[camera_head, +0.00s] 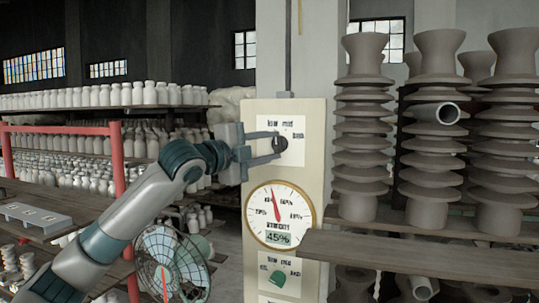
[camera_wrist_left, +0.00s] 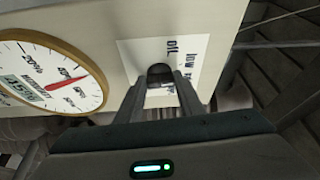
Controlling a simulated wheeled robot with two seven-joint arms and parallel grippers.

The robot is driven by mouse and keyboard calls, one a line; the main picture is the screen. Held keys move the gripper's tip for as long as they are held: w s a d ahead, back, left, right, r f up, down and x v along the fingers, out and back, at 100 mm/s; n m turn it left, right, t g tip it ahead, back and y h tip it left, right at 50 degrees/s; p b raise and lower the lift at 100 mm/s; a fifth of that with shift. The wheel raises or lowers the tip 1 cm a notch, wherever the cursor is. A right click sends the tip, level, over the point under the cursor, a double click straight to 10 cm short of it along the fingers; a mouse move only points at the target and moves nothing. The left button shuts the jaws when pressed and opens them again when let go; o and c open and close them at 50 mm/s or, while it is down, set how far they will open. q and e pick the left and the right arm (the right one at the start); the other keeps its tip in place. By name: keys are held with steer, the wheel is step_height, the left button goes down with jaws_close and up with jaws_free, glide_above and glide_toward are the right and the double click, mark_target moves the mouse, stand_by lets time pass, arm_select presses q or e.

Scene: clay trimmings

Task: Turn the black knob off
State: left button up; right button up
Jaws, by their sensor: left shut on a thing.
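The black knob (camera_head: 281,143) sits on a white label plate near the top of a cream panel (camera_head: 318,170). The plate carries the words "low", "med" and "high", partly covered. My left gripper (camera_head: 277,144) reaches in from the left and is shut on the knob, one finger above it and one below. In the left wrist view the dark knob (camera_wrist_left: 160,72) shows between the two fingertips (camera_wrist_left: 160,85), with "off" and "low" printed beside it. The fingers hide part of the knob, so I cannot tell its exact setting. My right gripper is not in view.
Below the knob is a round humidity gauge (camera_head: 279,215) reading 45%, then a green knob (camera_head: 281,280). Stacked grey clay pieces (camera_head: 361,130) and a wooden shelf (camera_head: 420,258) stand close on the right. A fan (camera_head: 172,262) and red frame (camera_head: 117,150) are left.

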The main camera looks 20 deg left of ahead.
arm_select(q)
steer(key=n+t+b, duration=0.1)
steer(key=n+b, duration=0.1)
steer(key=f+n+b, duration=0.1)
steer(key=n+b, duration=0.1)
steer(key=n+t+b, duration=0.1)
steer(key=n+b, duration=0.1)
steer(key=n, duration=0.1)
steer(key=shift+d+f+t, duration=0.2)
steer(key=shift+f+t, duration=0.05)
steer(key=shift+t, duration=0.05)
steer(key=n+y+b, duration=0.1)
steer(key=n, duration=0.1)
steer(key=n+t+b, duration=0.1)
steer(key=n, duration=0.1)
steer(key=shift+d+f+y+b, duration=0.1)
steer(key=shift+d+y+b, duration=0.05)
steer(key=shift+y+b, duration=0.25)
steer(key=shift+d+n+t+y+b, duration=0.1)
steer(key=shift+n+t+y+b, duration=0.3)
steer(key=shift+n, duration=0.6)
steer(key=shift+n+t+y+b, duration=0.3)
steer(key=shift+n+b, duration=0.1)
steer(key=shift+n, duration=0.6)
steer(key=o, duration=1.1)
steer(key=shift+c, duration=0.2)
steer(key=shift+s, duration=0.15)
